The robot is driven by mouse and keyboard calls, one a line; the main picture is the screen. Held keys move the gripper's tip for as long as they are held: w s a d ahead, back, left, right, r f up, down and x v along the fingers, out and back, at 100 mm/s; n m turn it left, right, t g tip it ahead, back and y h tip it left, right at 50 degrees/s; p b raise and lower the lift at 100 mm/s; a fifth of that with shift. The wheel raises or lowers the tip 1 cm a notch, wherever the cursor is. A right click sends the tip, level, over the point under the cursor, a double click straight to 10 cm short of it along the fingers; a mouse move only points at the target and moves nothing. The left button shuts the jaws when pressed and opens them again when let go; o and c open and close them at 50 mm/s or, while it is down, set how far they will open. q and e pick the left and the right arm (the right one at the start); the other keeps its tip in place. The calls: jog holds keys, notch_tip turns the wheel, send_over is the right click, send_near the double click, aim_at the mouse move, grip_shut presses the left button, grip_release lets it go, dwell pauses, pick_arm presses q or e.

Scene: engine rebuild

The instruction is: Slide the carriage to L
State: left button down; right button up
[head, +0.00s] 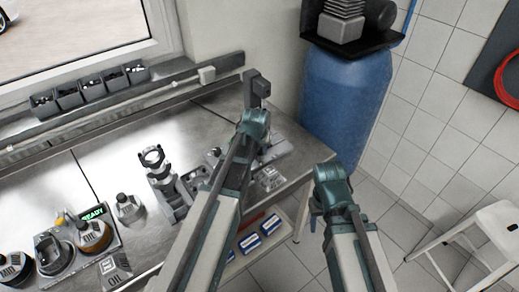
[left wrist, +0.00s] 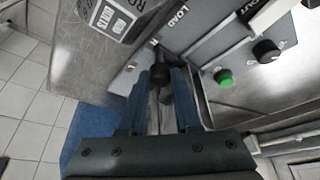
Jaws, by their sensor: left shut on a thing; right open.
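In the left wrist view, my left gripper (left wrist: 164,92) is shut on a dark round knob (left wrist: 161,74) beside a grey panel marked LOAD (left wrist: 178,24). I take the knob to be the carriage handle; the carriage body and the L mark cannot be made out. In the head view, the machine (head: 276,150) stands at the bench's right end, partly behind my left arm. The left fingertips are hidden there. My right gripper (head: 314,217) is off the bench's right end, small and partly hidden by its wrist, holding nothing that I can see.
The panel has a green button (left wrist: 224,77) and a black knob (left wrist: 266,50). A blue drum (head: 345,100) stands behind the bench end. A white stool (head: 480,235) is at right.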

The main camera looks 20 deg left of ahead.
dwell(0.8)
pick_arm(q)
jog(key=w+d, duration=0.4)
jog(key=w, duration=0.1)
jog(key=shift+w+d, duration=0.15)
jog(key=shift+w, duration=0.15)
jog(key=c, duration=0.6)
grip_release()
jog(key=shift+w+d, duration=0.1)
